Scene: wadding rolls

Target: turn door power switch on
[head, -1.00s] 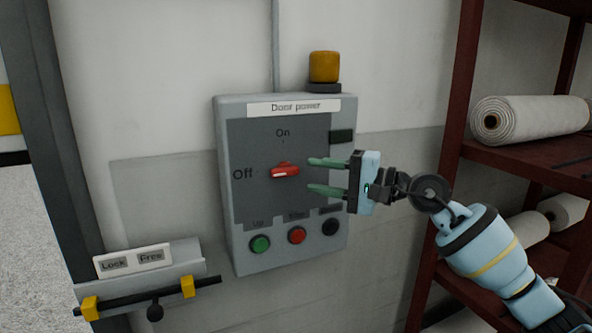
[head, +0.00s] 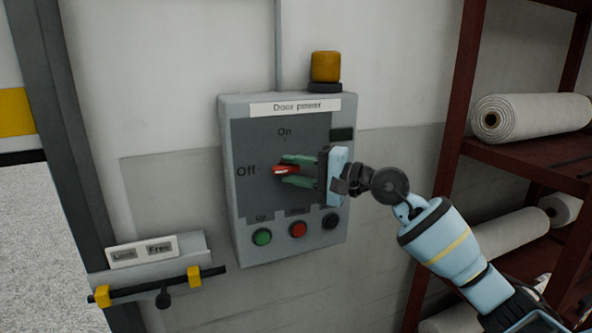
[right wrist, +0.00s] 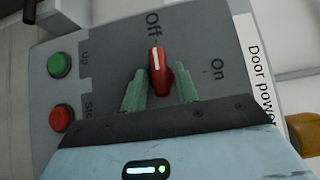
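The door power switch is a red rotary knob (head: 285,170) with a white mark, on the grey panel of the door power box (head: 240,225). Its white mark points toward the "Off" label. It also shows in the right wrist view as a red knob (right wrist: 157,70), its mark toward "Off". My right gripper (head: 290,171) is open at the knob, one green finger above it and one below. In the right wrist view my right gripper (right wrist: 160,88) has its fingers on both sides of the knob, with small gaps visible. My left gripper is not in view.
Below the knob are a green button (head: 262,237), a red button (head: 297,230) and a black button (head: 330,222). An amber lamp (head: 326,67) sits atop the box. A dark red shelf (head: 500,157) with wadding rolls (head: 530,115) stands at right. A lock bar (head: 150,287) is at lower left.

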